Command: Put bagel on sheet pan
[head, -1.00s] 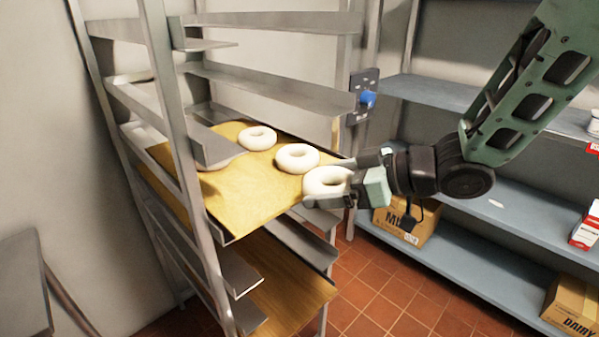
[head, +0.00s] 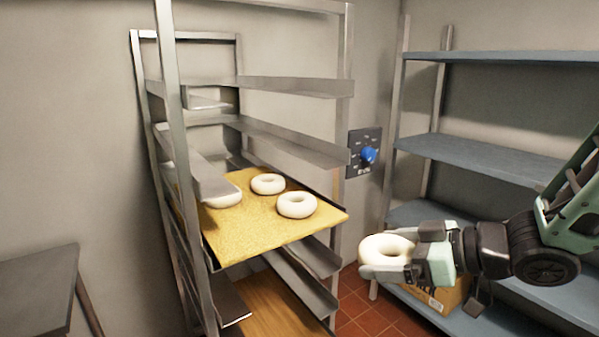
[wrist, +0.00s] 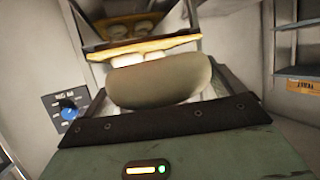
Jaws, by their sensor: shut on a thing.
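A pale ring-shaped bagel is held by my gripper (head: 392,258), which is shut on this bagel (head: 376,250). The held bagel (wrist: 158,82) fills the middle of the wrist view. In the head view it is to the right of and lower in the picture than the sheet pan (head: 240,241), apart from it. The pan has a yellow surface and sits on a rack level. Three other bagels lie on it: one near the front (head: 297,204), one behind (head: 268,184), and one at the left (head: 222,197) partly hidden by a rack rail.
The metal rack (head: 178,120) has upright posts and rails above and below the pan. A blue-knobbed wall control (head: 366,154) is right of it. Blue-grey shelves (head: 480,155) stand at the right, with a cardboard box (head: 440,297) low behind my gripper.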

